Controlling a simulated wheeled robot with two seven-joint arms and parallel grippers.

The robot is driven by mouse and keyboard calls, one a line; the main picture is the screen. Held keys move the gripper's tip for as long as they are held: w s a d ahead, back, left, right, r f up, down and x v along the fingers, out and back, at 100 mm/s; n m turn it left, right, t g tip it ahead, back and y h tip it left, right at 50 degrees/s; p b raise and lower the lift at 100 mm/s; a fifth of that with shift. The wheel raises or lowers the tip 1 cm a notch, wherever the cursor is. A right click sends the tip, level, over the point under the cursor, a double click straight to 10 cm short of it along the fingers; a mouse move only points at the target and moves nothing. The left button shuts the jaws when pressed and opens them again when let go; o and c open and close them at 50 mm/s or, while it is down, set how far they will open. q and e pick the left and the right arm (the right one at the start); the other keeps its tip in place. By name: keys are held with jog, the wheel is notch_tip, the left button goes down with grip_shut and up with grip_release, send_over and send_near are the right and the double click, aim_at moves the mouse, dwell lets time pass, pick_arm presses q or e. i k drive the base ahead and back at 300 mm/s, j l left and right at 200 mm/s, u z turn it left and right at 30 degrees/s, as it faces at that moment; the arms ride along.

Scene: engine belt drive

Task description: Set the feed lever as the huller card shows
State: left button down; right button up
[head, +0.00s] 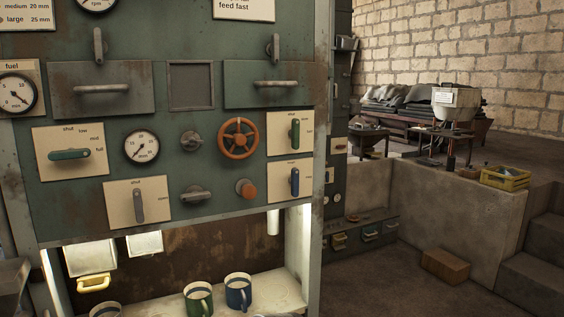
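A green control panel (215,165) fills the left half of the head view. A white card (243,8) at its top edge reads "feed fast"; its upper part is cut off. Which lever is the feed lever I cannot tell. A green lever (295,133) stands upright on a cream plate at the right, and a blue lever (295,182) stands upright below it; their labels are too small to read. A green lever (69,154) lies level on a plate marked shut, low, mid and full. A grey lever (138,205) stands upright on another plate. Neither gripper is in view.
An orange handwheel (239,139), an orange knob (245,188) and grey valves sit mid-panel. Mugs, one green (198,299) and one blue (238,291), stand on the shelf below. A hopper (456,102) with an unreadable card stands far right. Open floor lies right of the panel.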

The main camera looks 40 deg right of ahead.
aim_at(294, 132)
jog(key=i+j, duration=0.4)
jog(key=z, duration=1.75)
